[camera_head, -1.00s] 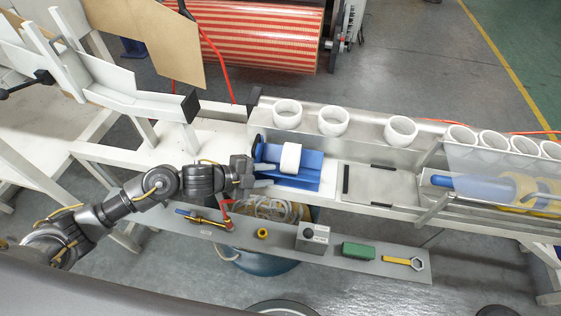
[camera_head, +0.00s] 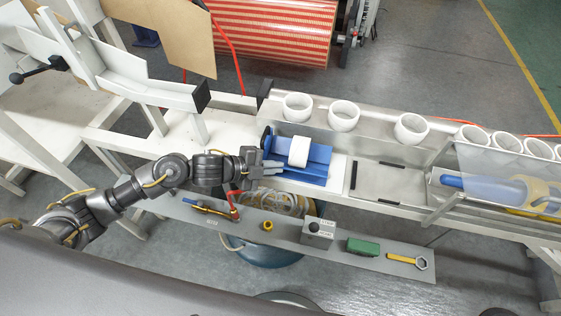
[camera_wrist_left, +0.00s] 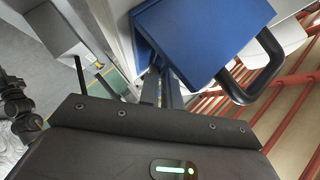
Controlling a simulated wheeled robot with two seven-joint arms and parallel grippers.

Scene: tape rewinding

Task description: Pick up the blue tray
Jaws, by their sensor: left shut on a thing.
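The blue tray (camera_head: 317,172) sits on the white bench in the head view, with a white roll (camera_head: 299,151) lying in it. My left gripper (camera_head: 273,168) reaches in from the left and is shut on the near left part of the tray. In the left wrist view, the fingers (camera_wrist_left: 164,90) meet the edge of the blue tray (camera_wrist_left: 205,40), and a black handle-like loop (camera_wrist_left: 250,92) shows beside it. The exact contact is partly hidden. My right gripper is not in view.
Several white rings (camera_head: 343,116) stand along the ledge behind the tray. A metal plate (camera_head: 385,183) lies to its right. A narrow grey shelf (camera_head: 290,241) in front holds tools, a grey box (camera_head: 318,233) and a green block (camera_head: 362,247).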

